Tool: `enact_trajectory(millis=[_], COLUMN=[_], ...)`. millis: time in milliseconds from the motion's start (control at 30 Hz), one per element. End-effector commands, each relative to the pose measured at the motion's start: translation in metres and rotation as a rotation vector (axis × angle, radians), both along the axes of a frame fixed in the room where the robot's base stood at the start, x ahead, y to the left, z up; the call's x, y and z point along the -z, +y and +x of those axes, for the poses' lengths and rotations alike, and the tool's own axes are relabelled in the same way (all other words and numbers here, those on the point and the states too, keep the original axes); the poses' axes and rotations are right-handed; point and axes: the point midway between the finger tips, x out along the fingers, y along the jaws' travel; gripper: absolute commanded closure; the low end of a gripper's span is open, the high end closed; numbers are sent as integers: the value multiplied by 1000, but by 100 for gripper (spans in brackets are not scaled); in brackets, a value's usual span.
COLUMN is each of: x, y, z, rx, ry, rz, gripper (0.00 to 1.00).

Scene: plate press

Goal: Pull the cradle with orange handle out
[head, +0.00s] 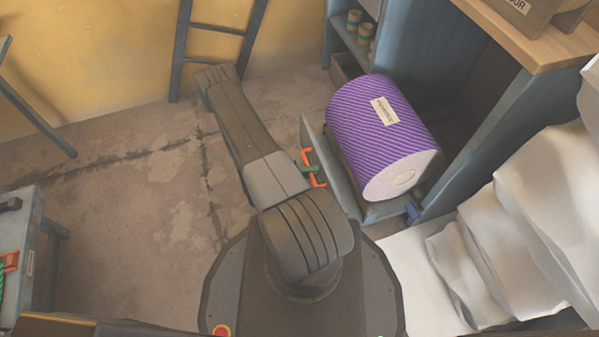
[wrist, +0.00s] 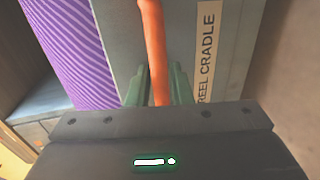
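The grey-blue cradle (head: 331,165) holds a large roll with purple striped wrapping (head: 375,120) and a white end. Its orange handle (head: 309,154) is on the front panel, facing my arm. In the wrist view the handle (wrist: 153,45) runs between the green fingers of my gripper (wrist: 159,85), beside a "REEL CRADLE" label (wrist: 207,55). The fingers lie close against both sides of the handle and look shut on it. In the head view the gripper (head: 309,169) is at the handle, mostly hidden by my arm.
The cradle is beside a blue-grey shelf unit (head: 395,45) with a wooden top (head: 540,40). White bulky sacks (head: 540,190) stand at right. The concrete floor (head: 130,190) left of the cradle is mostly clear. A ladder (head: 215,30) leans at the back wall; a bench (head: 22,240) stands at left.

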Motion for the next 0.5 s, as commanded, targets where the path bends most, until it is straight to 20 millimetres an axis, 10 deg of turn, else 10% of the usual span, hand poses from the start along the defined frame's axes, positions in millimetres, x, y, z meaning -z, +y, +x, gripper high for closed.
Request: enact_trajectory(millis=[500], x=[-16], y=[67], z=[-23], rx=[-7], ry=[-2], rz=[1], gripper=[81])
